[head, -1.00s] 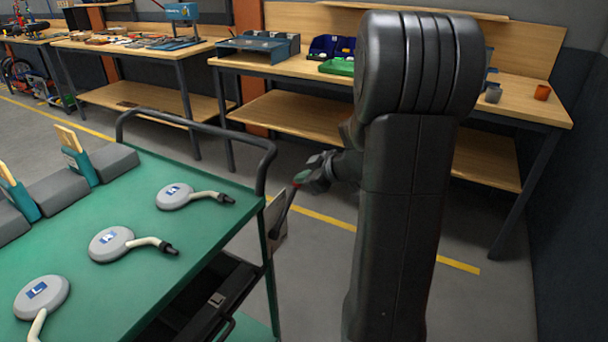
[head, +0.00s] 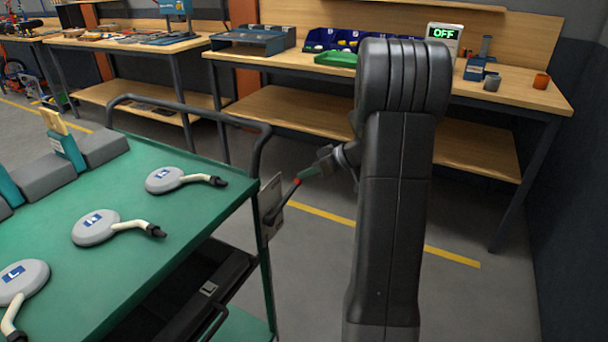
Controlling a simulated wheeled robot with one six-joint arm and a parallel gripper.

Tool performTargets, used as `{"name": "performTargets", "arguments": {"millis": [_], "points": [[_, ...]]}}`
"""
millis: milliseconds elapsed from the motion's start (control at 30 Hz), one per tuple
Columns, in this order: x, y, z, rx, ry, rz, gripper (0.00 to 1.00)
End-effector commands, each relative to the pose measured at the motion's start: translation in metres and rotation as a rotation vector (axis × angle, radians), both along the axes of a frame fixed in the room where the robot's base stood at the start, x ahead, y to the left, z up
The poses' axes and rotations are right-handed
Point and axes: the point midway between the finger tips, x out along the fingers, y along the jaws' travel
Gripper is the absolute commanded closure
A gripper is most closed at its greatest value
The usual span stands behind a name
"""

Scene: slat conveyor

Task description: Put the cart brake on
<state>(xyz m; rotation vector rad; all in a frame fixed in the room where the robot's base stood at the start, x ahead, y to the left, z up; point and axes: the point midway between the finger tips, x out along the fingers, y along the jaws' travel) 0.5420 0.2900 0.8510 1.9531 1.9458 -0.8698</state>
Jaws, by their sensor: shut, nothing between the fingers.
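The green cart (head: 200,225) fills the left of the head view, with a black push handle (head: 190,112) at its far end. On a pale plate (head: 273,196) at the cart's right side is a dark brake lever (head: 280,203) with a red tip. The lever slants up to the right, away from the cart. My gripper (head: 309,172) is shut at the lever's red end, pointing left toward it. I cannot tell whether the fingers touch the lever. My dark arm link hides part of the wrist.
Grey discs with pale bent stems (head: 96,227) lie on the cart top beside grey blocks (head: 101,147). A wooden workbench (head: 300,100) behind holds blue bins, a green tray, and a display (head: 443,38) reading OFF. Open floor with a yellow line (head: 330,215) lies between.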

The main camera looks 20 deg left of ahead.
Motion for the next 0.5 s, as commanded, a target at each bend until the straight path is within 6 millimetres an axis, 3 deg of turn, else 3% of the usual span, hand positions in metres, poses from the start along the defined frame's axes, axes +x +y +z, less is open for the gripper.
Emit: {"name": "performTargets", "arguments": {"millis": [33,500], "points": [[0.004,0.0,-0.015,0.003,0.048,0.0,1.0],[0.01,0.0,-0.085,0.038,0.483,0.001,1.0]]}}
